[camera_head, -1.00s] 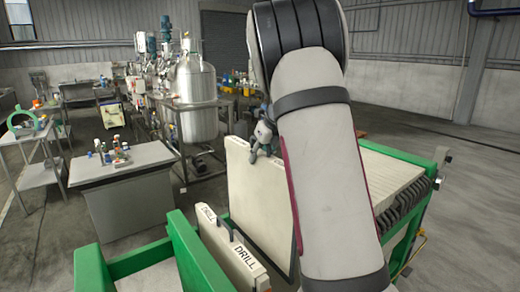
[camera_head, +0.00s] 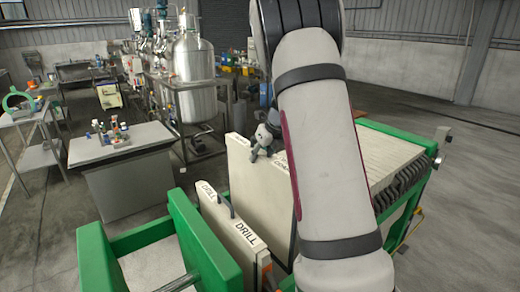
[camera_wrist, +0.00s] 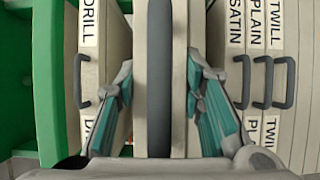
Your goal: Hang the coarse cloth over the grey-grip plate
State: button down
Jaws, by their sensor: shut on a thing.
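My gripper (camera_wrist: 160,103) has teal fingers on both sides of a cream panel (camera_wrist: 180,125) with a dark grey strip (camera_wrist: 159,80) along its middle, and is shut on it. In the head view, my gripper (camera_head: 263,139) is at the top of this tall, upright cream panel (camera_head: 255,195). Lettering near its top is too small to read surely, and my arm hides its right part. I cannot tell whether it is the coarse cloth or the grey-grip plate.
A plate marked DRILL (camera_head: 235,230) stands left of the held panel. In the wrist view, plates marked SATIN (camera_wrist: 236,130), PLAIN and TWILL stand close on the right. A green frame (camera_head: 185,235) surrounds the stack. A grey bench (camera_head: 130,150) stands further left.

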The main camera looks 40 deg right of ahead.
jog(key=shift+f+b, duration=0.95)
jog(key=shift+f, duration=3.85)
jog(key=shift+d+f+b, duration=0.15)
jog(key=shift+f+b, duration=0.4)
jog(key=shift+f, duration=0.9)
jog(key=shift+s+d+b, duration=0.15)
jog(key=shift+d+b, duration=0.9)
jog(key=shift+d, duration=2.45)
jog(key=shift+d+f, duration=0.1)
jog(key=shift+d, duration=0.1)
jog(key=shift+a+f+b, duration=0.1)
jog(key=shift+f+b, duration=1.2)
jog(key=shift+f, duration=0.7)
jog(key=c, duration=1)
grip_release()
jog(key=shift+s, duration=0.1)
